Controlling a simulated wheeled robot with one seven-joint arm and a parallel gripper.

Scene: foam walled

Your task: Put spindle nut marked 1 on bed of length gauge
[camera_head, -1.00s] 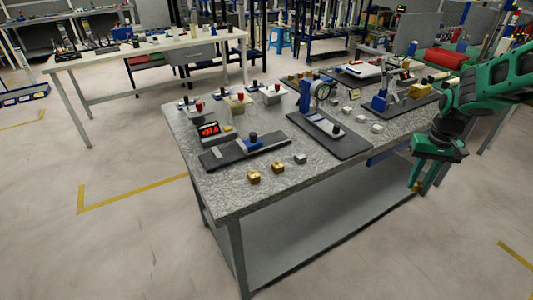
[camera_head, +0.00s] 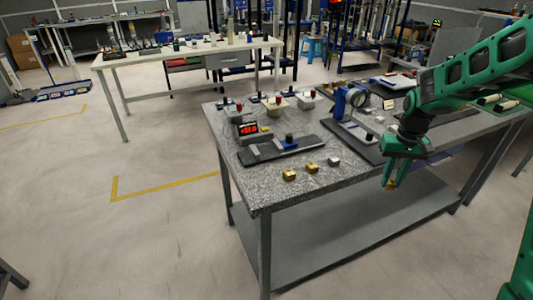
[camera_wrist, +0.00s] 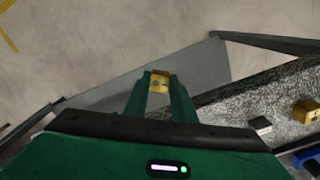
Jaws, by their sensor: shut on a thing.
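My gripper (camera_head: 390,183) is at the right of the head view, beyond the table's front edge. In the wrist view my gripper (camera_wrist: 158,84) is shut on a small brass block, the spindle nut (camera_wrist: 159,82), held between its fingertips over the floor and lower shelf. The nut's mark is too small to read. What looks like the length gauge is a long dark bed (camera_head: 270,153) with a blue slide (camera_head: 288,143) on it, beside a box with a red digital display (camera_head: 248,128). It lies on the left part of the table, well apart from my gripper.
Two brass blocks (camera_head: 289,175) and a grey block (camera_head: 333,161) stand near the table's front edge. A dial gauge stand (camera_head: 341,102) is behind them. Several small fixtures line the back. The table top (camera_head: 262,189) is bare at its front left corner.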

